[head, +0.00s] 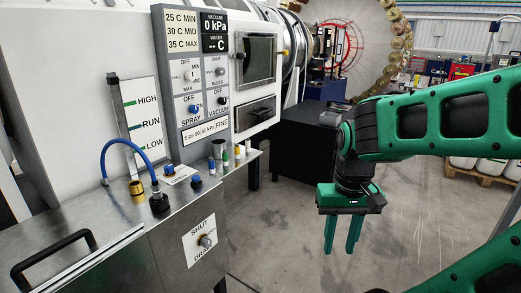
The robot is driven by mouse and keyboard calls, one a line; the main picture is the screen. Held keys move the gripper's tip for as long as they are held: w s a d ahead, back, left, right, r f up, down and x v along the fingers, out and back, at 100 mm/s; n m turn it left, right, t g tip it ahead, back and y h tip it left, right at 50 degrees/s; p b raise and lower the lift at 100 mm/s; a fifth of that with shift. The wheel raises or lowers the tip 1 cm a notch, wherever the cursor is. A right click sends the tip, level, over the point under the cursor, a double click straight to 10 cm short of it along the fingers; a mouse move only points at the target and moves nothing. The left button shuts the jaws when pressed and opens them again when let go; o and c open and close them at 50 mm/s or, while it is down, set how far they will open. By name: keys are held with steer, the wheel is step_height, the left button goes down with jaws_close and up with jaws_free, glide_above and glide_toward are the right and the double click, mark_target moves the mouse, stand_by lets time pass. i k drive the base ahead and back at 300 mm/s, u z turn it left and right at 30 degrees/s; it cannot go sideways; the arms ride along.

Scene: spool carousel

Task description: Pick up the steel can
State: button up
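My gripper (340,248) hangs at the right of the head view with its two green fingers pointing down. The fingers are apart, with nothing between them, over the bare floor. A small grey cylinder (218,148) stands on the narrow metal ledge (240,163) below the control panel, left of my gripper and well apart from it. It may be the steel can, but it is too small to tell for sure. Small blue, green and yellow-topped pieces stand close around it and hide its foot.
The control panel (196,110) rises behind the ledge. A steel bench (110,225) with a blue hose (120,143), a black handle (52,260) and a drain knob (205,241) fills the lower left. A black cabinet (305,145) stands behind my gripper. The middle floor is clear.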

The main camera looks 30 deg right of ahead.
mark_target(219, 149)
steer(key=z, duration=1.2)
steer(key=i, duration=2.9)
steer(key=u, duration=1.5)
